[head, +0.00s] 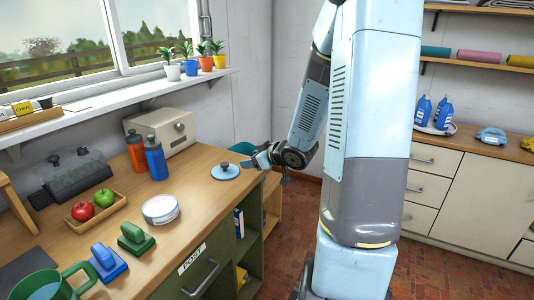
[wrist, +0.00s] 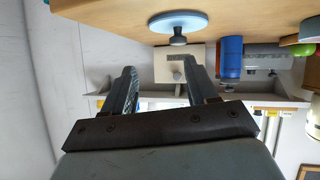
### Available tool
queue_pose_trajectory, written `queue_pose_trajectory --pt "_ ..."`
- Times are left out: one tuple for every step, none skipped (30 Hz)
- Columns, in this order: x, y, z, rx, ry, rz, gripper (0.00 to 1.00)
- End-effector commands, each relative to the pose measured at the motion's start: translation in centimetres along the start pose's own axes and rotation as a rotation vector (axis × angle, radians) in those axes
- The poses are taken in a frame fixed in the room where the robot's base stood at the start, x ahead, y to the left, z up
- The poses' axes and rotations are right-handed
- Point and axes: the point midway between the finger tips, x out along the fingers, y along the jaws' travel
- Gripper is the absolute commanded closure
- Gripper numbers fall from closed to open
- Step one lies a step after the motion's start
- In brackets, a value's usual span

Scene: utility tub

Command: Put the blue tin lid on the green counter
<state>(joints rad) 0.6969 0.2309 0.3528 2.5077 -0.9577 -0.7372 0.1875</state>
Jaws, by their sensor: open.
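The blue tin lid (head: 225,170), a flat disc with a dark knob, lies knob up on the wooden top of the counter with green fronts (head: 214,222), near its far right edge. In the wrist view, the lid (wrist: 178,21) appears upside down beyond the fingers. My gripper (head: 261,158) is just to the right of the lid, by the counter's edge, apart from it. In the wrist view, my gripper (wrist: 160,76) is open, with nothing between its fingers.
A round pale tin (head: 160,208), green and blue stamp-like blocks and a fruit tray (head: 95,206) stand nearer on the counter. Bare wood surrounds the lid.

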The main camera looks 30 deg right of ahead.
Motion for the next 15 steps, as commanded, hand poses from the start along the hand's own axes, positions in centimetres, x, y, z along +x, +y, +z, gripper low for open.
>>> queue_pose_trajectory --pt "-0.5 0.2 -0.9 -0.026 -0.035 0.041 0.42" --pt "-0.9 0.4 -1.2 -0.034 -0.06 0.069 0.42" --pt "-1.4 0.6 -1.7 -0.042 -0.092 0.105 0.42" --pt "-1.9 0.8 -2.0 -0.047 -0.115 0.131 0.42" --pt "-2.4 0.9 -2.4 -0.05 -0.137 0.157 0.42" --pt "-3.1 1.1 -2.9 -0.054 -0.164 0.19 0.42" --pt "-3.7 1.1 -3.3 -0.054 -0.185 0.215 0.42" --pt "-4.2 1.1 -3.6 -0.054 -0.204 0.237 0.42" --pt "-5.1 1.1 -4.2 -0.05 -0.229 0.267 0.42" --pt "-5.8 1.1 -4.5 -0.046 -0.247 0.289 0.42" --pt "-6.4 1.0 -4.9 -0.042 -0.263 0.309 0.42" --pt "-7.4 0.8 -5.3 -0.033 -0.285 0.335 0.42" --pt "-8.1 0.6 -5.7 -0.024 -0.3 0.353 0.42" --pt "-8.8 0.4 -6.0 -0.015 -0.315 0.37 0.42" --pt "-9.9 0.1 -6.4 -0.003 -0.335 0.39 0.42"
